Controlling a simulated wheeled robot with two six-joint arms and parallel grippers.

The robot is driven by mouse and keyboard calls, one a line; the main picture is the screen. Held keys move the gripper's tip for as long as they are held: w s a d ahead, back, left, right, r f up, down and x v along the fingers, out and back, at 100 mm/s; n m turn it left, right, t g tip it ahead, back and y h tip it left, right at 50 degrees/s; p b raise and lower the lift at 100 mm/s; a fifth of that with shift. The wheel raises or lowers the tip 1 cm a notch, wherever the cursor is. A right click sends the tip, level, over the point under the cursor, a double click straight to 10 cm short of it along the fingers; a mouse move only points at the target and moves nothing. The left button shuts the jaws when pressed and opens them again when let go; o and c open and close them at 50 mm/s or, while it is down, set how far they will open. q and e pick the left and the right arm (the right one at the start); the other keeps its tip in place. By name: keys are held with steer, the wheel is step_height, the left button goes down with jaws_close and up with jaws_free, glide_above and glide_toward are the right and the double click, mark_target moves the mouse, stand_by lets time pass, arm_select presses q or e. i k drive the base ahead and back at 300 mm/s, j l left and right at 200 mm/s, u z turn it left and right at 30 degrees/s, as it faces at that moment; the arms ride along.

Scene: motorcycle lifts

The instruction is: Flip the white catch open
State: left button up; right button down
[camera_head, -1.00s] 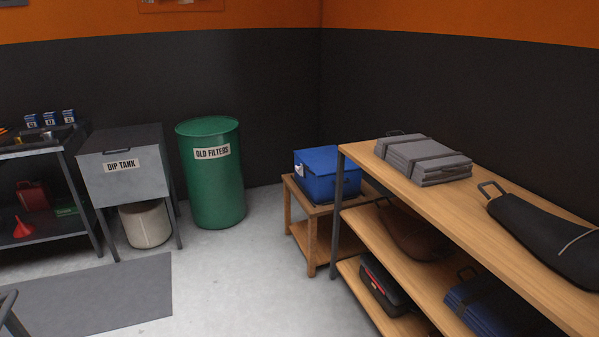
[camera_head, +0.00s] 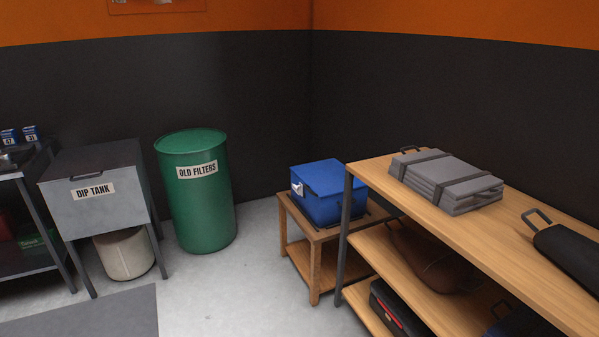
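The white catch (camera_head: 297,188) is a small light piece on the left-facing side of a blue box (camera_head: 335,186). The box has its lid down and sits on a small wooden table (camera_head: 316,236) in the corner, just left of the shelf unit. The catch is too small here to tell its exact position. Neither of my grippers shows in this view.
A wooden shelf unit (camera_head: 466,223) with a grey folded stack (camera_head: 447,181) on top stands at the right, close to the small table. A green drum (camera_head: 204,212) and a grey dip tank (camera_head: 98,212) stand left. Pale floor (camera_head: 238,285) before the table is clear.

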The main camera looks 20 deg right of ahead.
mark_target(301, 187)
steer(key=i+j+z, duration=0.1)
steer(key=i, duration=0.5)
steer(key=i+j+z, duration=0.15)
steer(key=i+j, duration=0.15)
steer(key=i, duration=0.25)
steer(key=i+j+z, duration=0.1)
steer(key=i+j, duration=0.2)
steer(key=i, duration=0.25)
steer(key=i+j+z, duration=0.1)
steer(key=i+j, duration=0.2)
steer(key=i, duration=0.25)
steer(key=i+j+z, duration=0.15)
steer(key=i+j, duration=0.25)
steer(key=i, duration=0.15)
